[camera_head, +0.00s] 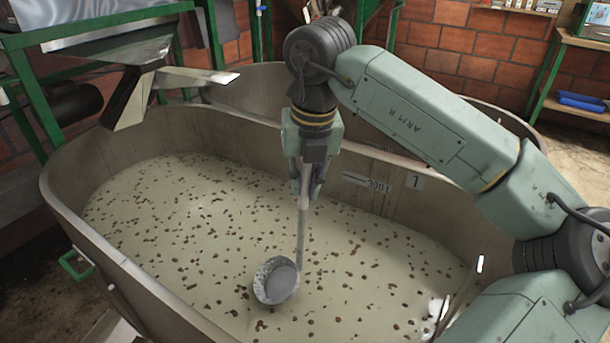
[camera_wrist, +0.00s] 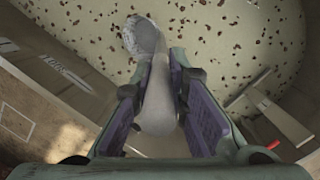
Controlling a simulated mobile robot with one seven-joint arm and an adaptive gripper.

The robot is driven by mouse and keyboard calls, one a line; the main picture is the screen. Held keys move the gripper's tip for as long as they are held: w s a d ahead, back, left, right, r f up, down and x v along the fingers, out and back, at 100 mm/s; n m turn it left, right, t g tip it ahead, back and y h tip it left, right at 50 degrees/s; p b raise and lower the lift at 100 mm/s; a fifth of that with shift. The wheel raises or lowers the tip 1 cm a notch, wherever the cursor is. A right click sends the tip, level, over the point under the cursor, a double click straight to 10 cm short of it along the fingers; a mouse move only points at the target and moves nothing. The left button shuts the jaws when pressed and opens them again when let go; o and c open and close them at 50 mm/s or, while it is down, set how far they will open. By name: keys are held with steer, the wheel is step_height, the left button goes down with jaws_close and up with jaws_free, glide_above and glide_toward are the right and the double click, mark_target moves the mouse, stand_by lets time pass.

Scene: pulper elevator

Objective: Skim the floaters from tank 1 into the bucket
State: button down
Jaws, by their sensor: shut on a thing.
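Tank 1 (camera_head: 105,240) is a large oval tank with a "1" plate and a "300 l" mark on its inner wall. It holds pale liquid with many small brown floaters (camera_head: 205,215) spread over the surface. My gripper (camera_head: 308,190) is shut on the handle of a skimmer (camera_head: 276,281) and holds it pointing down over the tank. The round skimmer head is at the liquid surface in the front middle; I cannot tell how deep it sits. In the wrist view the skimmer head (camera_wrist: 143,38) shows beyond the purple-padded fingers (camera_wrist: 162,105). I see no bucket that I can identify.
A metal chute (camera_head: 135,95) on a green frame overhangs the tank's back left. Another tank (camera_head: 270,90) stands behind. A white object (camera_head: 436,308) is at the tank's right end, unclear. A blue tray (camera_head: 581,102) lies on a shelf at right.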

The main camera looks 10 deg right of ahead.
steer(key=shift+f+b, duration=1.95)
steer(key=shift+f, duration=0.6)
